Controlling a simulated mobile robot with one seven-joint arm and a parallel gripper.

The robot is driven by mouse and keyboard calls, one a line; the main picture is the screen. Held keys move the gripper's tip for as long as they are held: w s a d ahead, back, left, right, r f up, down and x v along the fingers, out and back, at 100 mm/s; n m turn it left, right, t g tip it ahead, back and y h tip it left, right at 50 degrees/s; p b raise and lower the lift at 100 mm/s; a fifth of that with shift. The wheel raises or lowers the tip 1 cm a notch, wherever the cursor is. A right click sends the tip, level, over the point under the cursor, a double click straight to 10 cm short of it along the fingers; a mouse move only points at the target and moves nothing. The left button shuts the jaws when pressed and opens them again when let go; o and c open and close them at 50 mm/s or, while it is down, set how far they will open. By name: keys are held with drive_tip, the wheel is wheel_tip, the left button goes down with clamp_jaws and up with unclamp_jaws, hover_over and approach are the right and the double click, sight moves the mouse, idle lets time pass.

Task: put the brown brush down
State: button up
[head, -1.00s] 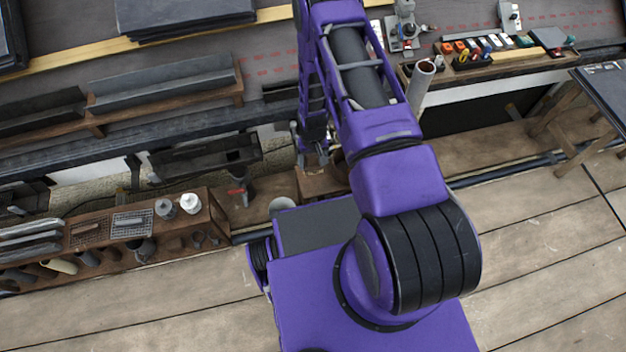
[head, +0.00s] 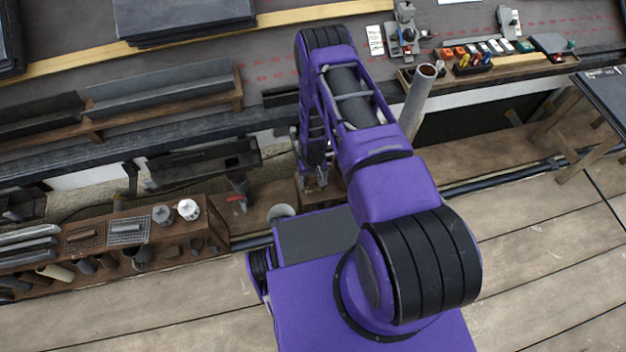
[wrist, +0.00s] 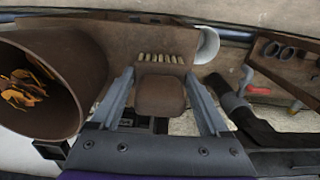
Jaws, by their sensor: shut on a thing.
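The brown brush (wrist: 160,95) is between the two fingers of my gripper (wrist: 160,76) in the wrist view. It shows as a rounded brown block, with a row of short pale bristles at its far side. My gripper is shut on it. In the head view my gripper (head: 318,178) points down beyond my base, over a brown wooden box near the bench's front edge. The brush cannot be made out in the head view. Whether the brush touches anything beneath it I cannot tell.
In the wrist view a brown round container (wrist: 92,75) with orange scraps stands close at left. A brown wooden wall (wrist: 115,40) lies behind the brush. A dark tool and a red-handled one (wrist: 259,91) are at right. A tool rack (head: 75,265) stands left in the head view.

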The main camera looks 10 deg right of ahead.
drive_tip(key=o, duration=1.3)
wheel_tip(320, 180, up, 12)
drive_tip(key=shift+r+p, duration=0.15)
drive_tip(key=shift+p, duration=1)
